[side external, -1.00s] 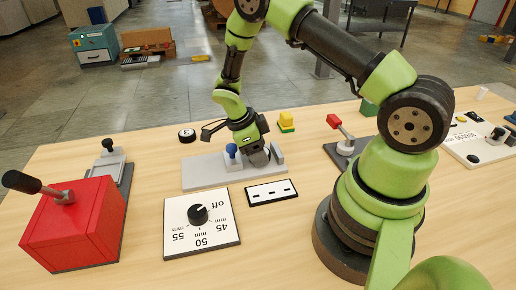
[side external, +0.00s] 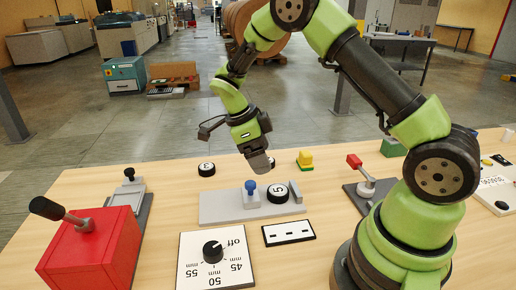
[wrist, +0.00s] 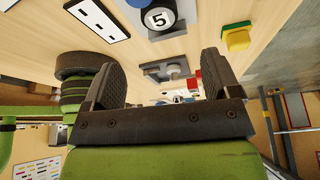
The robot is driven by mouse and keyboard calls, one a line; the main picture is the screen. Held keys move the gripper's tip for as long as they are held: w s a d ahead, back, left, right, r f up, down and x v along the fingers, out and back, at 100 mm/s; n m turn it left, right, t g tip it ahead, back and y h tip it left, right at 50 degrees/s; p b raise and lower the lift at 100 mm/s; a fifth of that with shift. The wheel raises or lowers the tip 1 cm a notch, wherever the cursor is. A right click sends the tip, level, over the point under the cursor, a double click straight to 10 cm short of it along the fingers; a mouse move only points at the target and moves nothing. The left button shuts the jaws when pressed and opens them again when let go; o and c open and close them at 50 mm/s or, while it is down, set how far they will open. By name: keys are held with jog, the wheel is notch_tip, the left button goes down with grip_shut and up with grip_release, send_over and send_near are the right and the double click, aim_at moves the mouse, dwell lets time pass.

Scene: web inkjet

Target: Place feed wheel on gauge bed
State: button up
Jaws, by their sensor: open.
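A black feed wheel with a white face marked 5 (side external: 277,193) lies flat on the grey gauge bed (side external: 225,210), between the blue-knobbed block (side external: 251,194) and the upright stop at the bed's right end. The wheel also shows at the top of the wrist view (wrist: 158,18). My gripper (side external: 264,168) is above the bed, apart from the wheel. Its two fingers stand wide apart with nothing between them in the wrist view (wrist: 160,78). A second black wheel marked 3 (side external: 206,169) lies on the table behind the bed.
A dial panel (side external: 214,260) and a slotted white plate (side external: 289,232) lie in front of the bed. A red box with a lever (side external: 90,253) stands left. A yellow-green block (side external: 305,160) and a red-handled lever (side external: 361,172) are behind and to the right.

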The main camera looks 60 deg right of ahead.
jog(key=s+a+r+n+t+y, duration=0.1)
jog(key=s+a+r+n+t, duration=0.2)
jog(key=r+n, duration=0.3)
jog(key=s+a+r+n+t+y, duration=0.1)
jog(key=s+a+r+n+t, duration=0.1)
jog(key=r+n, duration=0.5)
jog(key=s+a+r+n+t+y, duration=0.1)
jog(key=s+a+r+n+t, duration=0.1)
jog(key=s+n, duration=0.3)
jog(key=s+a+r+n+t+y, duration=0.1)
jog(key=s+a+r+n+t, duration=0.2)
jog(key=s+n, duration=0.3)
jog(key=shift+s+r+n+t+y, duration=0.2)
jog(key=shift+r+n+t+y, duration=0.25)
jog(key=shift+r, duration=0.25)
